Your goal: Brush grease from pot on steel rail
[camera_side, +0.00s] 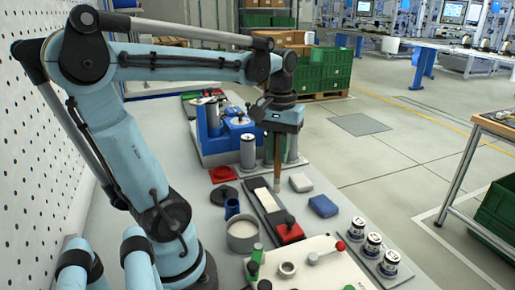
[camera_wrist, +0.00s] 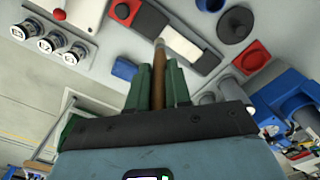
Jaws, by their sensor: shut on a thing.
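My gripper (camera_side: 278,135) points down over the bench, shut on a brush with a brown wooden handle (camera_side: 277,172). In the wrist view the brush (camera_wrist: 158,75) stands between the green fingers of my gripper (camera_wrist: 158,88). Its lower end is at the pale steel rail (camera_side: 266,199), which lies on a dark base; I cannot tell whether they touch. The rail also shows in the wrist view (camera_wrist: 188,43). A red and black block (camera_side: 289,232) sits at the rail's near end. An open grey pot (camera_side: 242,235) stands left of the rail, its contents unclear.
A black round lid (camera_side: 224,195) and a blue cup (camera_side: 232,207) are near the pot. Several white jars (camera_side: 372,243) stand front right. A blue fixture (camera_side: 215,140) is behind.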

